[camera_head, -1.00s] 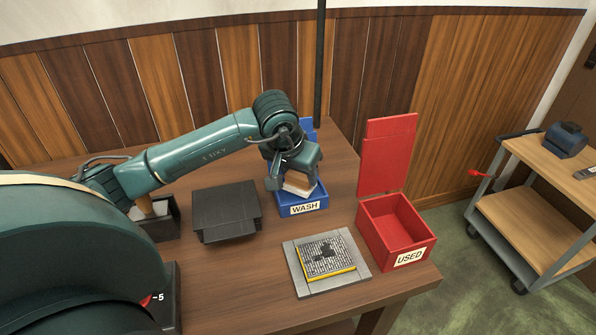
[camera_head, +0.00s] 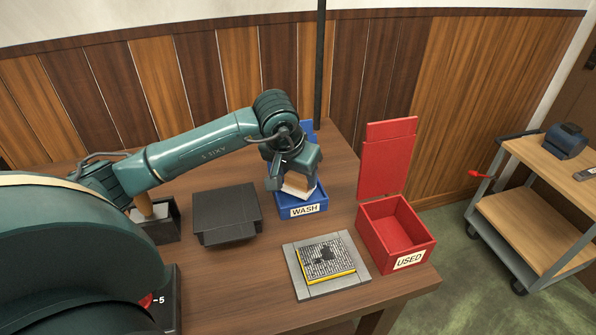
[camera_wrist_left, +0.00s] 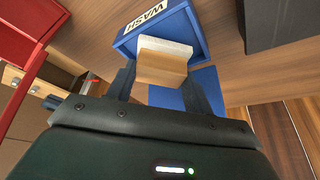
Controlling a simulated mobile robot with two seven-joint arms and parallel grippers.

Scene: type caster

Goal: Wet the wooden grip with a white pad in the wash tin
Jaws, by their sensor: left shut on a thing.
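My left gripper (camera_head: 288,178) is shut on the wooden grip (camera_head: 302,179), with one finger on each side of it. The white pad (camera_head: 298,192) is on the lower end of the grip, tilted, at the mouth of the blue wash tin (camera_head: 303,210). In the left wrist view the fingers (camera_wrist_left: 158,80) hold the wooden block (camera_wrist_left: 160,69), and the pad (camera_wrist_left: 165,46) overlaps the tin's opening (camera_wrist_left: 130,47). Whether the pad touches the tin's floor is hidden. My right gripper is not in view.
An open red USED box (camera_head: 378,232) stands right of the tin. A grey plate with an inked, yellow-edged block (camera_head: 328,260) lies in front.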

